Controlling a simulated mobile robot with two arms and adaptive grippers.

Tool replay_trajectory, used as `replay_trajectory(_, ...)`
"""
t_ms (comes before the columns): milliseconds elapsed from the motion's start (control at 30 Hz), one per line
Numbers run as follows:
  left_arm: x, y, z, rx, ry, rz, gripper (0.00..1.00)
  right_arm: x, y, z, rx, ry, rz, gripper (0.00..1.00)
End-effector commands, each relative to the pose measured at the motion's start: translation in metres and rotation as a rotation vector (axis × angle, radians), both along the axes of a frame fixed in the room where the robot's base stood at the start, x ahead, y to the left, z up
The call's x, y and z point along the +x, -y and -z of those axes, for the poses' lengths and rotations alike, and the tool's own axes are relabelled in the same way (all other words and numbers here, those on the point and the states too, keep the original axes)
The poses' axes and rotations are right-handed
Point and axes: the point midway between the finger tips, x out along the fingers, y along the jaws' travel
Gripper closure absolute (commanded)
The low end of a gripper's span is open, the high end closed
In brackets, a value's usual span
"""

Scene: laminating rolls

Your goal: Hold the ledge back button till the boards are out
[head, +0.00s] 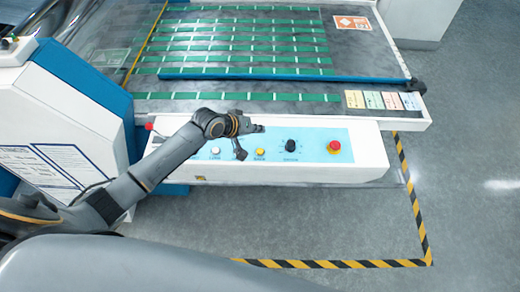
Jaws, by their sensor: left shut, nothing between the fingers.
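The button panel (310,158) is a light blue strip on the white front of the machine. It carries a white button (215,150), a yellow button (260,152), a black knob (291,145) and a red mushroom button (334,146). The labels are too small to read, so I cannot tell which is the ledge back button. My left gripper (241,152) is over the panel, between the white and yellow buttons. It is shut and empty; I cannot tell whether it touches the panel. My right gripper is out of view.
The machine bed (350,50) with rows of green strips (240,58) lies behind the panel, crossed by a blue bar (270,77). A blue and white housing (65,120) stands left. Black and yellow floor tape (412,200) borders clear grey floor.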

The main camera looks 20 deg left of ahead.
Motion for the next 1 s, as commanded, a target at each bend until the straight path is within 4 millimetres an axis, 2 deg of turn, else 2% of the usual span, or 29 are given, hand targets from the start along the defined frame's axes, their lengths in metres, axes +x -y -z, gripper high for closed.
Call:
replay_trajectory(167, 0.000, 0.000, 0.001, 0.001, 0.000, 0.001, 1.00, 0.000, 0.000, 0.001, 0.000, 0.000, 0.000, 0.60)
replay_trajectory(367, 0.000, 0.000, 0.012, 0.001, 0.000, 0.000, 1.00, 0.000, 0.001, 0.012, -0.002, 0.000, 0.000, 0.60)
replay_trajectory(833, -0.001, 0.000, 0.070, 0.002, 0.001, 0.000, 1.00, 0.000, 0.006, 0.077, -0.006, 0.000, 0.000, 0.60)
replay_trajectory(1000, 0.000, 0.000, 0.084, 0.001, 0.001, 0.000, 1.00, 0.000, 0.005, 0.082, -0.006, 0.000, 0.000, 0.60)
